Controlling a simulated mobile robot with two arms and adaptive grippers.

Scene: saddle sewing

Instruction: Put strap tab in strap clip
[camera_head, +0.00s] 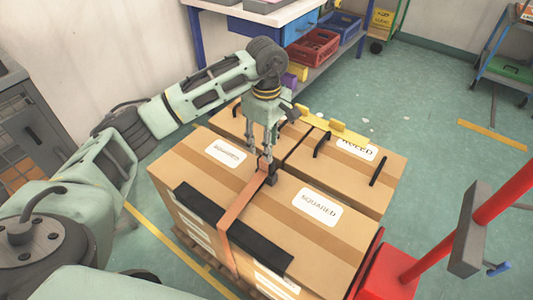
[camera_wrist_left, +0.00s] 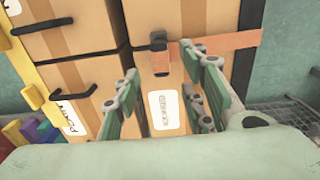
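An orange strap (camera_head: 237,215) runs up the side and over the top of a cardboard box, across a black edge protector (camera_head: 258,248). Its end reaches a small dark clip (camera_head: 271,174) on the box top. In the left wrist view, the strap (camera_wrist_left: 230,41) ends at the dark clip piece (camera_wrist_left: 159,59); I cannot tell the tab from the clip there. My left gripper (camera_head: 259,155) points down just above the strap's end. In the left wrist view its fingers (camera_wrist_left: 165,98) are spread, with nothing seen between them. My right gripper is not in view.
Several cardboard boxes (camera_head: 205,181) stand close together, with black handle-like loops and a yellow bar (camera_head: 335,130) at the back. A red post with a grey block (camera_head: 468,235) stands at right. A workbench with crates (camera_head: 312,47) is behind.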

